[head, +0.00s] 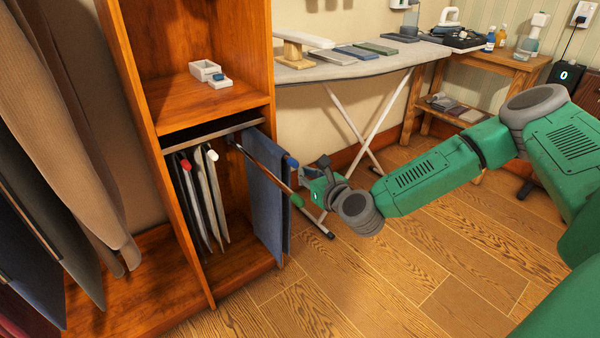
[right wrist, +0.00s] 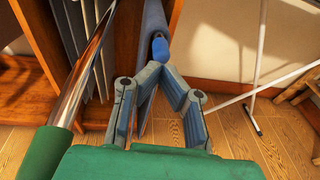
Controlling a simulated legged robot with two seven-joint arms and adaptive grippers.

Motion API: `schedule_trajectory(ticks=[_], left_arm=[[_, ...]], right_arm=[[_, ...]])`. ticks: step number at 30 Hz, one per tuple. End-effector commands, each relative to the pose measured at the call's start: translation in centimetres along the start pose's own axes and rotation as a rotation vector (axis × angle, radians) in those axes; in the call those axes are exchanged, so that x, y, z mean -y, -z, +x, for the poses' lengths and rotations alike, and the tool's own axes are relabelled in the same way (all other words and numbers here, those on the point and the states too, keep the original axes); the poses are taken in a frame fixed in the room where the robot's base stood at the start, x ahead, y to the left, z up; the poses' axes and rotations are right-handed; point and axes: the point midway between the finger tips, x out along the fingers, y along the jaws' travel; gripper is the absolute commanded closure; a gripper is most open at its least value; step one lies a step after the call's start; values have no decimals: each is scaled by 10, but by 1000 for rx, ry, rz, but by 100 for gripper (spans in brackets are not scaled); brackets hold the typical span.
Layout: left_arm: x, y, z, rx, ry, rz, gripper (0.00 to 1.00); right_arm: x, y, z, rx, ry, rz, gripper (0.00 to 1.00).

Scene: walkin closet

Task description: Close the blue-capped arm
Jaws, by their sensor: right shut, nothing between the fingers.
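The blue-capped arm's blue cap (head: 291,161) is at the right side of the trouser rack, with a blue-grey cloth (head: 268,205) hanging from that arm. The arm sticks out of the wooden cabinet's lower bay. The cap also shows in the right wrist view (right wrist: 160,47), just beyond my fingertips. My right gripper (head: 313,172) is shut and empty, just right of the blue cap. In the right wrist view its fingertips (right wrist: 162,69) meet below the cap; I cannot tell whether they touch it. My left gripper is not in view.
A bare metal arm with a green cap (head: 297,200) sticks out near my right gripper, left of it in the wrist view. Red-capped (head: 185,164) and white-capped (head: 212,155) arms sit inside the bay. An ironing board (head: 350,68) stands behind. The front floor is clear.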

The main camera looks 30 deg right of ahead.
Motion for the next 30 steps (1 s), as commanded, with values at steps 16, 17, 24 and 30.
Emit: schedule_trajectory(ticks=[16, 17, 24, 30], left_arm=[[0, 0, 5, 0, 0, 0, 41], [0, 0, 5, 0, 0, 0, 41], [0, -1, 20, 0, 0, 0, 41], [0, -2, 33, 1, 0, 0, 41]], right_arm=[[-2, -2, 24, 1, 0, -1, 100], [-1, -2, 24, 1, 0, -1, 100], [-2, -1, 44, 4, 1, -3, 100], [-5, -6, 67, 2, 0, -1, 100]])
